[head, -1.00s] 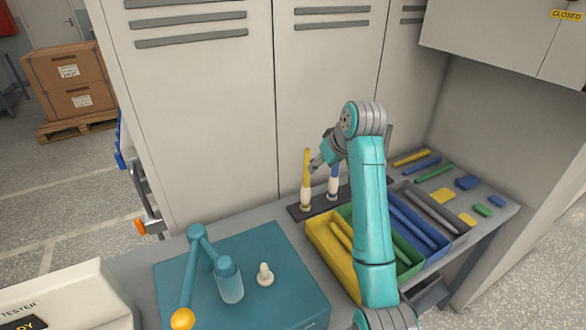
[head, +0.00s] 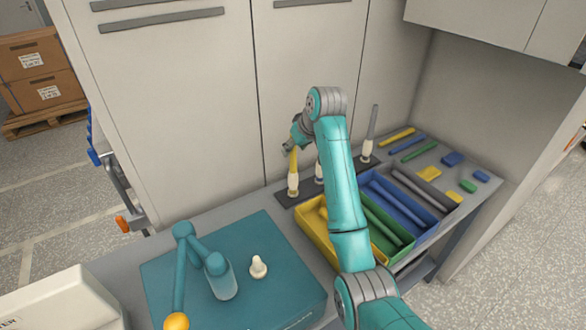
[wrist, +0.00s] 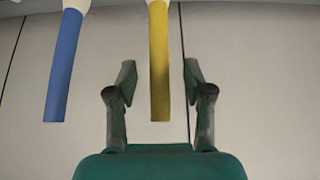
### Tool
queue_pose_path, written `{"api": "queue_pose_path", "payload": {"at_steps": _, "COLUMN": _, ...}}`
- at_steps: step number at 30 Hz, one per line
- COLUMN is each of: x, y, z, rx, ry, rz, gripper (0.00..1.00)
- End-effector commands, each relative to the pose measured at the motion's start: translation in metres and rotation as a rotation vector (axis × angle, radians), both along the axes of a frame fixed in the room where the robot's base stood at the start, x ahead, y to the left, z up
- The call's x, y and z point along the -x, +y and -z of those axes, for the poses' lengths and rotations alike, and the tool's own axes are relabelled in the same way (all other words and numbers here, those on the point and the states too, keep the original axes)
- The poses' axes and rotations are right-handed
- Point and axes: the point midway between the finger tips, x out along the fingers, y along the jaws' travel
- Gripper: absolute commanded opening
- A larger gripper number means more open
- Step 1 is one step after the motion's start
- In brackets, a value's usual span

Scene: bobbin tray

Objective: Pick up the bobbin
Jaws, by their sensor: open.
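Several tall bobbins with cream lower parts stand upright in a dark rack (head: 283,198). The yellow bobbin (head: 293,178) is at the left end, a blue one (head: 319,171) stands beside it, and a grey one (head: 372,124) is farther right. My gripper (head: 289,148) is at the top of the yellow bobbin. In the wrist view, my gripper (wrist: 158,78) is open, and the yellow bobbin (wrist: 159,60) appears between its fingers with a gap on each side. The blue bobbin (wrist: 64,65) is to the left. My arm partly hides the rack and the blue bobbin.
Yellow (head: 325,254), green and blue (head: 413,235) bins holding rods stand in front of the rack, partly behind my arm. A teal box (head: 285,292) at the left carries a lever device (head: 220,278) and a small cream piece (head: 258,267). Tall cabinets (head: 180,110) rise behind.

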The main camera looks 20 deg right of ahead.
Motion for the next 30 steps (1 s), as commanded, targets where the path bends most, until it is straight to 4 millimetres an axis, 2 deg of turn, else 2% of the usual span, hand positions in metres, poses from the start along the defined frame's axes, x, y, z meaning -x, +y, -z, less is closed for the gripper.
{"api": "queue_pose_path", "payload": {"at_steps": 1, "x": -0.002, "y": 0.0, "z": 0.007, "rx": 0.0, "ry": 0.002, "rz": -0.001, "gripper": 0.52}}
{"api": "queue_pose_path", "payload": {"at_steps": 6, "x": -0.011, "y": 0.003, "z": 0.021, "rx": 0.001, "ry": 0.001, "rz": -0.001, "gripper": 0.52}}
{"api": "queue_pose_path", "payload": {"at_steps": 14, "x": -0.013, "y": 0.004, "z": 0.023, "rx": 0.001, "ry": 0.0, "rz": -0.001, "gripper": 0.52}}
{"api": "queue_pose_path", "payload": {"at_steps": 15, "x": -0.013, "y": 0.004, "z": 0.023, "rx": 0.0, "ry": 0.0, "rz": 0.0, "gripper": 0.47}}
{"api": "queue_pose_path", "payload": {"at_steps": 21, "x": -0.013, "y": 0.004, "z": 0.023, "rx": 0.0, "ry": 0.0, "rz": 0.0, "gripper": 0.0}}
{"api": "queue_pose_path", "payload": {"at_steps": 30, "x": -0.013, "y": 0.004, "z": 0.022, "rx": 0.0, "ry": -0.001, "rz": 0.0, "gripper": 0.0}}
